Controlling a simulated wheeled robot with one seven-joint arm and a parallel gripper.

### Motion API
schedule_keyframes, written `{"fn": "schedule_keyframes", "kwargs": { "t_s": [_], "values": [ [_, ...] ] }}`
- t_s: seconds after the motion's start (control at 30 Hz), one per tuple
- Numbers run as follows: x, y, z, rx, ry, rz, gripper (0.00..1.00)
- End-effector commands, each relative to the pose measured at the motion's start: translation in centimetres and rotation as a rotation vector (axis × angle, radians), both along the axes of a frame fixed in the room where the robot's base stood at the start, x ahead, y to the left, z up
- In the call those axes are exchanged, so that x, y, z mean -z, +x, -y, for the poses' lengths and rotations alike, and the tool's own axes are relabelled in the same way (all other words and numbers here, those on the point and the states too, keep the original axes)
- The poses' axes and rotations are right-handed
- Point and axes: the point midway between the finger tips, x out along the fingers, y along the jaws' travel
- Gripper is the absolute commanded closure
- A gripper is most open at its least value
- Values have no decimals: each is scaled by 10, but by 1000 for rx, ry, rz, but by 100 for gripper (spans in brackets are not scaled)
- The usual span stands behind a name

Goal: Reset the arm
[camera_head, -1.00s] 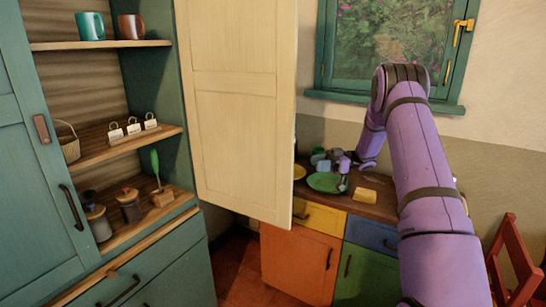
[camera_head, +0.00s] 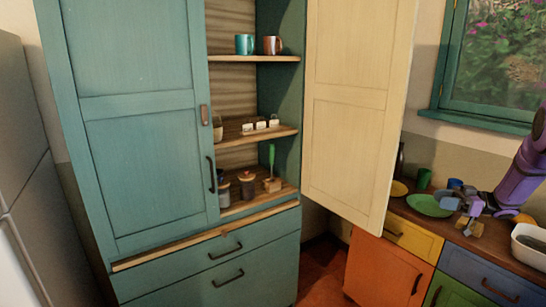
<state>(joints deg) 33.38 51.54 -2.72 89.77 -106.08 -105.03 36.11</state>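My purple arm comes in at the right edge of the head view. My gripper (camera_head: 462,204) is low over the counter at the right, close to the green plate. It is small and partly merges with the things around it, so its fingers do not show clearly. I cannot tell whether it is open or shut, and I see nothing clearly held.
A teal cabinet (camera_head: 140,165) with open shelves holds mugs and jars. Its cream door (camera_head: 360,110) stands open toward the counter. The counter holds a green plate (camera_head: 428,205), a green cup (camera_head: 424,179), a yellow plate (camera_head: 399,188) and a white basin (camera_head: 527,250).

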Motion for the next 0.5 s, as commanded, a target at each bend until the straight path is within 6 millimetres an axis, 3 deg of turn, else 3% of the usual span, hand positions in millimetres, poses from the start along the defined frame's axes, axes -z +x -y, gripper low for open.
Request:
{"fn": "schedule_keyframes", "kwargs": {
  "t_s": [0.27,0.5],
  "values": [
    [-15,10,-8,54,-37,32,63],
    [-40,26,-21,147,-97,81,63]
  ]
}}
